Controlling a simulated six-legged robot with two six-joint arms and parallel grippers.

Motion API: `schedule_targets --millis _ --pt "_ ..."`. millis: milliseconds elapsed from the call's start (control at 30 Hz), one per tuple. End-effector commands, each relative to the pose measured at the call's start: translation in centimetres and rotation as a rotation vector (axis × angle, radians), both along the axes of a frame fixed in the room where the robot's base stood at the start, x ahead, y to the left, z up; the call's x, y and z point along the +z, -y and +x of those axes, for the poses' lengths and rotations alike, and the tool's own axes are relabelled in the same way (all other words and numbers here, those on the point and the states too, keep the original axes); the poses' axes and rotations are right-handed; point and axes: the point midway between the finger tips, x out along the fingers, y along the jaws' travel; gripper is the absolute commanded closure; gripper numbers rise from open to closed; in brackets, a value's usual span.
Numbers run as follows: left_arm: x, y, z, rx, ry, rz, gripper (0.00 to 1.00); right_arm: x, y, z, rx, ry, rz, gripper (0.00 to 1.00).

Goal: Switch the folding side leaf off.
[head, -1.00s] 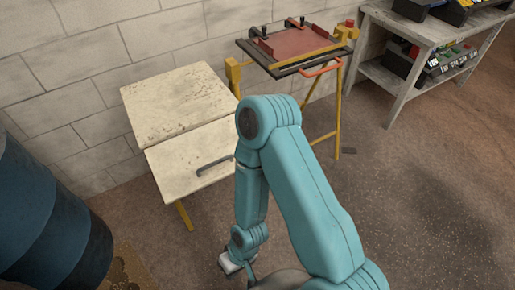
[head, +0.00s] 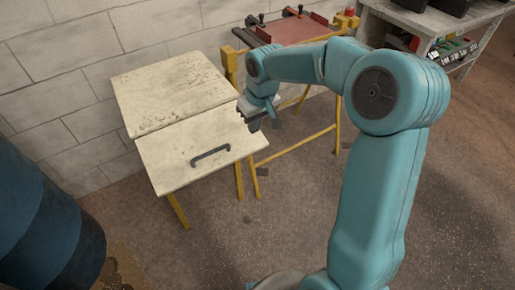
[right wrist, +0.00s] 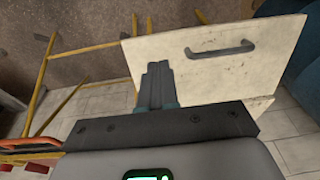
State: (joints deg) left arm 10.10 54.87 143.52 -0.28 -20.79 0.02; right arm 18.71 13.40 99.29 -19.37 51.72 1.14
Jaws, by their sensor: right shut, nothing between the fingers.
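The folding side leaf (head: 175,165) is a worn cream panel at the front of the bench, joined along a seam to the cream top (head: 175,92). It is raised and roughly in line with the top; I cannot tell its exact tilt. A dark bar handle (head: 210,156) sits on it, and shows in the right wrist view (right wrist: 220,51). My right gripper (head: 255,124) is shut and empty, beside the leaf's right corner, fingers pointing down. Its fingers (right wrist: 157,68) overlap the leaf's edge in the right wrist view; contact is unclear. My left gripper is out of view.
Yellow legs (head: 240,181) carry the bench. A red-brown work surface (head: 297,31) with clamps stands behind my right arm. A blue barrel (head: 40,225) is at the left, a grey shelf (head: 470,35) at the back right. Floor in front is free.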

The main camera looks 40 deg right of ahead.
Motion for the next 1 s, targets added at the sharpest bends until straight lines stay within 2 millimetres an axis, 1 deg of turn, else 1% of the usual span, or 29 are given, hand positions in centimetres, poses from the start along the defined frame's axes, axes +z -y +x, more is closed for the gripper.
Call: schedule_targets --millis 33,100,133,233,467,567,667,1000 --pt "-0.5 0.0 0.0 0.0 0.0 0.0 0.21 1.3 1.2 -0.4 -0.018 0.002 -0.02 1.0" --pt "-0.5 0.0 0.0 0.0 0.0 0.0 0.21 2.4 2.0 -0.9 -0.031 -0.004 -0.034 1.0" --pt "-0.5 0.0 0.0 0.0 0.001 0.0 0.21 2.7 2.1 -1.0 -0.034 -0.005 -0.036 1.0" --pt "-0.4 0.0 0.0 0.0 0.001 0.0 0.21 2.9 2.2 -1.1 -0.036 -0.008 -0.038 1.0" --pt "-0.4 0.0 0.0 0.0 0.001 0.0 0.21 2.7 2.1 -1.0 -0.035 -0.009 -0.036 1.0" --pt "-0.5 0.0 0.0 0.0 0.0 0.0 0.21 1.9 2.2 -0.9 -0.034 -0.012 -0.036 1.0" --pt "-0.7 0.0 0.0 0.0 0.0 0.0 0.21 0.3 2.2 -0.7 -0.034 -0.014 -0.035 1.0" --pt "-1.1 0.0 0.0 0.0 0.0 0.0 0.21 -6.9 2.5 0.6 -0.033 -0.013 -0.034 1.0"
